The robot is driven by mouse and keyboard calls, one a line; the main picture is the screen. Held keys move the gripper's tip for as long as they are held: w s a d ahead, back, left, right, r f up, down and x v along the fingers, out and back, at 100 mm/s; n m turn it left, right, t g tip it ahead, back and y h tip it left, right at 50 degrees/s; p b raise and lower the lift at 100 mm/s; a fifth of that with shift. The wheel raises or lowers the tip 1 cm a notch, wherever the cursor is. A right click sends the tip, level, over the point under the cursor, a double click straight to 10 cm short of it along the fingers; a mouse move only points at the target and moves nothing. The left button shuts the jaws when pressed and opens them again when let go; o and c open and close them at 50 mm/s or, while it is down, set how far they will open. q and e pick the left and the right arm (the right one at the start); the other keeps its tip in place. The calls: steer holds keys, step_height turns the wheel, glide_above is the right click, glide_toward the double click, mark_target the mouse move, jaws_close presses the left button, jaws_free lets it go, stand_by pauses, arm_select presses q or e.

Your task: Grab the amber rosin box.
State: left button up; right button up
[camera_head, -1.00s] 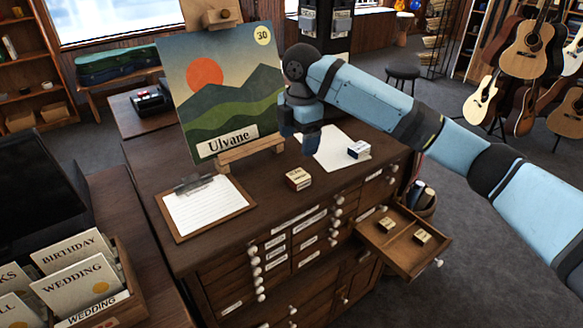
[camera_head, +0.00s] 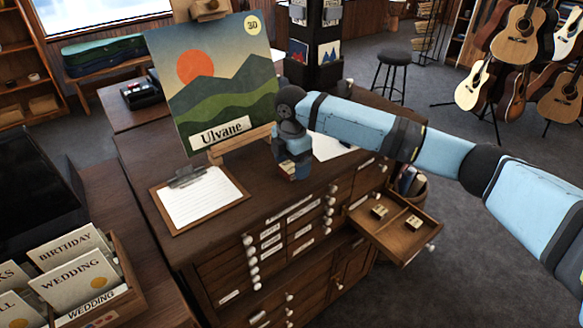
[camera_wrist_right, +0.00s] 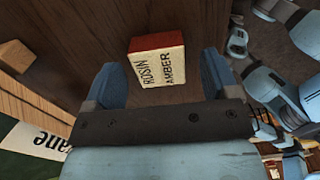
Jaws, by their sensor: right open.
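The amber rosin box (camera_wrist_right: 157,66) is a small box with red sides and a cream top lettered ROSIN AMBER. In the right wrist view it lies on the dark wood cabinet top between the two blue fingers of my right gripper (camera_wrist_right: 160,82). The fingers are open, with a gap on each side of the box. In the head view my right gripper (camera_head: 293,170) points down over the box (camera_head: 286,173), which is mostly hidden behind it. My left gripper is not in view.
A white sheet (camera_head: 328,147) lies behind my arm. An open drawer (camera_head: 403,240) with two small boxes juts out at the right. A card rack (camera_head: 85,275) is at lower left.

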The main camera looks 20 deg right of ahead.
steer(key=shift+f, duration=0.75)
steer(key=c, duration=1)
steer(key=shift+r, duration=0.15)
